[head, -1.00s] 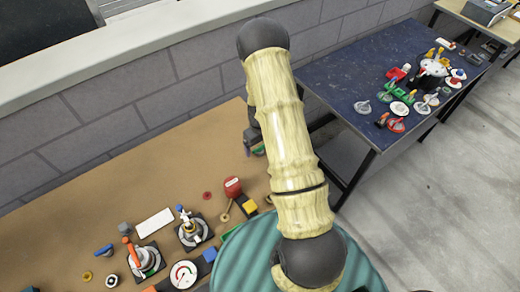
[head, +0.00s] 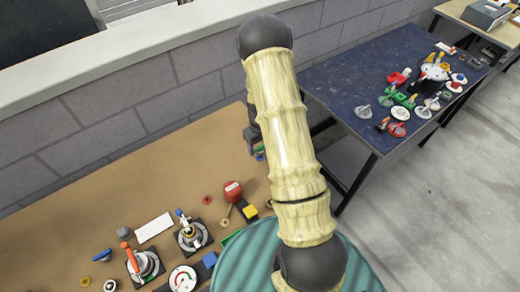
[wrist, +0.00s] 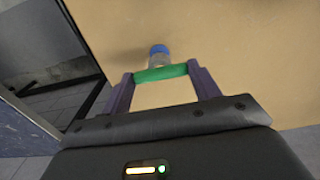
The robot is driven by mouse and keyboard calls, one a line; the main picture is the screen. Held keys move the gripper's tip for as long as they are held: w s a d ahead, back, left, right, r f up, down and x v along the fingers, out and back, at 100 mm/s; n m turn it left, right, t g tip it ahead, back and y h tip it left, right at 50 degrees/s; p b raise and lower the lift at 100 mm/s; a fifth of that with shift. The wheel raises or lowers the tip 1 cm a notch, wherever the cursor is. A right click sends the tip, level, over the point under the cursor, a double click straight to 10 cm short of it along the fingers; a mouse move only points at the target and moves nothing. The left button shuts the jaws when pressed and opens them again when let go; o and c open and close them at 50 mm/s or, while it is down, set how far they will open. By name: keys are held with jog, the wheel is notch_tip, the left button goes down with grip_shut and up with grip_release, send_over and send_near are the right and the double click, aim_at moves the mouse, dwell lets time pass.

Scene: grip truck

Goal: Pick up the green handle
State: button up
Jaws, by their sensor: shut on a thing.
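The green handle (wrist: 160,73) is a short green bar in the wrist view, lying across between the two purple fingers of my gripper (wrist: 160,75). The gripper is shut on it, one finger at each end. A small piece with a blue cap (wrist: 158,49) and a pale body is right behind the handle; I cannot tell whether they are joined. The brown tabletop (wrist: 240,60) fills the background. In the head view my arm hides most of the gripper, and only a small green and blue patch (head: 260,151) shows beside it.
On the brown table (head: 110,185) are a red piece (head: 233,191), a white card (head: 153,227) and valve-like parts (head: 191,235) at the front. The table's back middle is clear. A blue table (head: 345,75) with several parts stands to the right, past a gap.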

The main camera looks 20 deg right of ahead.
notch_tip(320, 180, up, 7)
jog(key=shift+r+b, duration=0.15)
jog(key=shift+b, duration=0.45)
jog(key=shift+s+d, duration=0.1)
